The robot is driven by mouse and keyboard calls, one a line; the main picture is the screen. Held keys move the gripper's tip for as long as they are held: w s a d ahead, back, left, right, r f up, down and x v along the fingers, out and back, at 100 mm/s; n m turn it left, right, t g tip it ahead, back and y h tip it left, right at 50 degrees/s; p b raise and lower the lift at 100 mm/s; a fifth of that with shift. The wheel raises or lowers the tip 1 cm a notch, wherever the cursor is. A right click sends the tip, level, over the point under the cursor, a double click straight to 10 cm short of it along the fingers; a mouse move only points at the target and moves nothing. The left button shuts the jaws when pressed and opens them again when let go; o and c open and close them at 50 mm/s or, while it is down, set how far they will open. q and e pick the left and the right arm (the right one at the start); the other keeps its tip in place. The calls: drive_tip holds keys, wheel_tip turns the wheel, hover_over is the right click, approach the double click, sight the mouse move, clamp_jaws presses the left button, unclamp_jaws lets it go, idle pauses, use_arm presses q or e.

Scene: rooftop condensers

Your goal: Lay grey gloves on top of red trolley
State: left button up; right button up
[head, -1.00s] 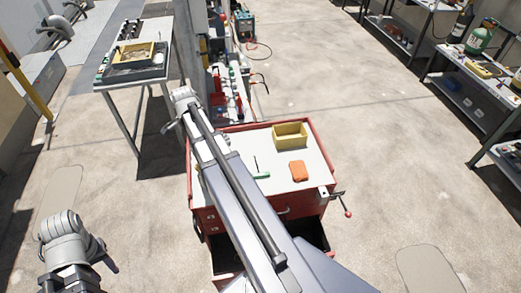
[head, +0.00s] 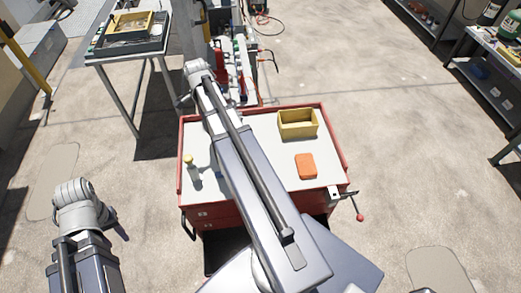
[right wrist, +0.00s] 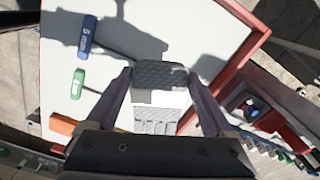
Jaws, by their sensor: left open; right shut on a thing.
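The red trolley (head: 338,148) stands in the middle of the head view, with a pale top and a raised red rim. My right arm reaches across it, with its gripper (head: 182,102) near the far left corner. In the right wrist view my right gripper (right wrist: 163,85) is shut on the grey gloves (right wrist: 162,74), a dark grey textured piece with a paler part below. They appear over the trolley's pale top (right wrist: 185,22); I cannot tell whether they touch it. The gloves do not show in the head view. My left gripper (head: 119,230) is open and empty at lower left.
On the trolley are a yellow bin (head: 298,124), an orange block (head: 306,166), a yellow-capped item (head: 190,168), a blue-handled tool (right wrist: 88,36) and a green-handled tool (right wrist: 78,84). A vise (head: 343,193) juts from the right side. A table (head: 118,58) stands at back left.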

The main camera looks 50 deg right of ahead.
drive_tip(key=shift+d+f, duration=0.15)
drive_tip(key=shift+f, duration=0.1)
drive_tip(key=shift+f+b, duration=0.25)
drive_tip(key=shift+b, duration=0.15)
wheel_tip(320, 180, down, 6)
drive_tip(key=b, duration=0.5)
drive_tip(key=shift+r, duration=0.15)
drive_tip(key=shift+b, duration=0.4)
wheel_tip(320, 180, down, 4)
drive_tip(key=b, duration=0.3)
drive_tip(key=shift+r, duration=0.15)
drive_tip(key=shift+b, duration=0.4)
drive_tip(key=o, duration=1.1)
